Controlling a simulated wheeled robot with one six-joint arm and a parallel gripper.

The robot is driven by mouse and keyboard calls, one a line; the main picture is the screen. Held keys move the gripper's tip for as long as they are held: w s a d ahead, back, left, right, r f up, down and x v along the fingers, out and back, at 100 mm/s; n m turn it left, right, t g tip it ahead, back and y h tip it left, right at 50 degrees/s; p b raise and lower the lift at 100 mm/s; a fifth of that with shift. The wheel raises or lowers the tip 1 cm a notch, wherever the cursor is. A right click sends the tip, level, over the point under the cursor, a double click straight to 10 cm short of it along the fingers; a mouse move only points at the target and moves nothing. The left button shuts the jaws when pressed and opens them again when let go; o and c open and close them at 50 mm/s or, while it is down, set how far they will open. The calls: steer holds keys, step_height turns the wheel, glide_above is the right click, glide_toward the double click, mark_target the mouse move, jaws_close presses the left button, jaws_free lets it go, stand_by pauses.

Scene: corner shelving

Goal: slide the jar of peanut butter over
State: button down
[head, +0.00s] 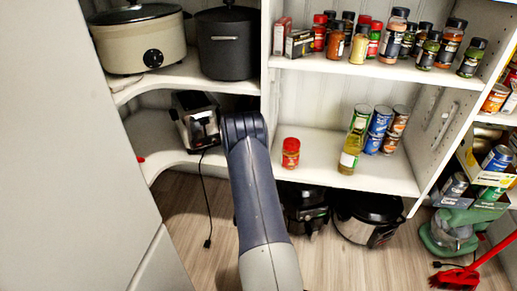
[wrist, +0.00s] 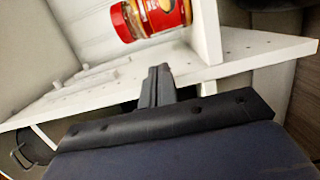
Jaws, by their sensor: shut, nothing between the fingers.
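The jar of peanut butter (head: 291,153), with a red lid, stands upright on the middle white shelf, near the front left part of its bay. In the wrist view the jar (wrist: 155,17) shows at the top, cut off by the picture edge, its red lid toward the left. My gripper (wrist: 158,76) is shut and empty in the wrist view. Its fingers overlap the shelf's edge in the picture and are apart from the jar. In the head view my arm hides the gripper, left of the jar.
A bottle of yellow oil (head: 350,150) and several stacked cans (head: 380,128) stand right of the jar. A toaster (head: 198,122) is on the left shelf beside my arm. A white upright (wrist: 207,30) divides the shelves. Bare shelf lies between jar and bottle.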

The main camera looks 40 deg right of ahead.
steer(key=b+x, duration=0.2)
steer(key=x, duration=0.8)
steer(key=shift+d, duration=0.1)
steer(key=shift+s, duration=0.1)
steer(key=s+d+b, duration=0.2)
steer(key=s+d, duration=0.2)
steer(key=s, duration=0.1)
steer(key=s+d+b, duration=0.2)
steer(key=s+d, duration=0.3)
steer(key=shift+s+d+b, duration=0.1)
steer(key=shift+d+b, duration=0.25)
steer(key=shift+b, duration=0.05)
steer(key=shift+s+d, duration=0.35)
steer(key=shift+a, duration=0.1)
